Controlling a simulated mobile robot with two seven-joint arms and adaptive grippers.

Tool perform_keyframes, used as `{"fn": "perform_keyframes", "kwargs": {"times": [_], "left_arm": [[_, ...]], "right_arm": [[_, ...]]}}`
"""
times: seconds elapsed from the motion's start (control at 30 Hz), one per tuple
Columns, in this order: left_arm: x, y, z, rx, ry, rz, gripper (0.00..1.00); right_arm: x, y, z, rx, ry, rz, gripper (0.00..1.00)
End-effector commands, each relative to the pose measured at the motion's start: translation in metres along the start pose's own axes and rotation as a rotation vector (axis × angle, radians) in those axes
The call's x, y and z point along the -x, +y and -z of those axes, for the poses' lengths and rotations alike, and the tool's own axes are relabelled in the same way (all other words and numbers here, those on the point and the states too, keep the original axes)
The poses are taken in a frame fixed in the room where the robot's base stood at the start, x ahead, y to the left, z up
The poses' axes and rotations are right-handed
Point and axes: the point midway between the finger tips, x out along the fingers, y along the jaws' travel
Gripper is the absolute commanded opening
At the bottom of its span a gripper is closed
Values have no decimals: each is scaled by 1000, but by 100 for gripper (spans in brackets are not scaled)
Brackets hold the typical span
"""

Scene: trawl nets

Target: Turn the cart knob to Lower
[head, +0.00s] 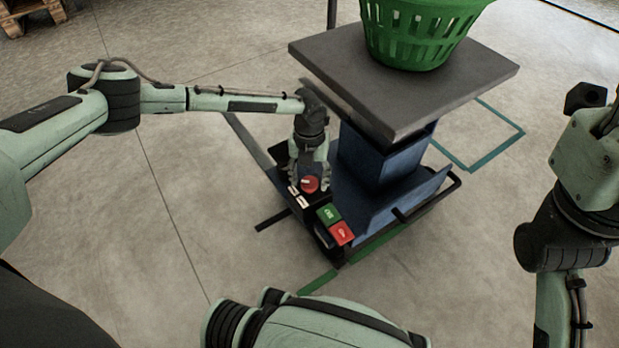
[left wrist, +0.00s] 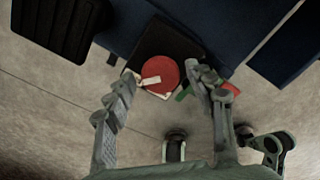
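The cart (head: 375,170) has a dark grey top on a blue column and a blue base. On its near side is a control box with a round red knob (head: 310,184); it also shows in the left wrist view (left wrist: 158,72), with a pale pointer bar across its lower left part. Pale labels (head: 299,197) sit beside the knob; their text is too small to read. My left gripper (head: 309,180) points down over the knob. In the left wrist view its two fingers (left wrist: 160,88) are spread apart with the knob beyond and between their tips; contact is not visible. My right gripper is not visible.
A green button (head: 328,214) and a red button (head: 342,233) sit next to the knob. A green basket (head: 415,30) stands on the cart top, whose edge is close to my left wrist. Floor around the cart is mostly clear; a wooden pallet (head: 30,14) lies far left.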

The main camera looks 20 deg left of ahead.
Motion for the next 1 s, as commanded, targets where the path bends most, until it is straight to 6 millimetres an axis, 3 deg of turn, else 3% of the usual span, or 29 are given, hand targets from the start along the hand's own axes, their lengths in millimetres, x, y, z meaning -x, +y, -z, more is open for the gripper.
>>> {"fn": "perform_keyframes", "kwargs": {"times": [0.03, 0.3, 0.67, 1.0], "left_arm": [[0, 0, 0, 0, 0, 0, 44], [0, 0, 0, 0, 0, 0, 11], [2, 0, 1, 60, 2, 0, 10], [4, 0, 2, 309, 4, 0, 10]], "right_arm": [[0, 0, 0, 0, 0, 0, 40], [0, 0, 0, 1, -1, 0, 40], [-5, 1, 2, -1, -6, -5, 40], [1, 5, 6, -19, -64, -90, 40]]}}
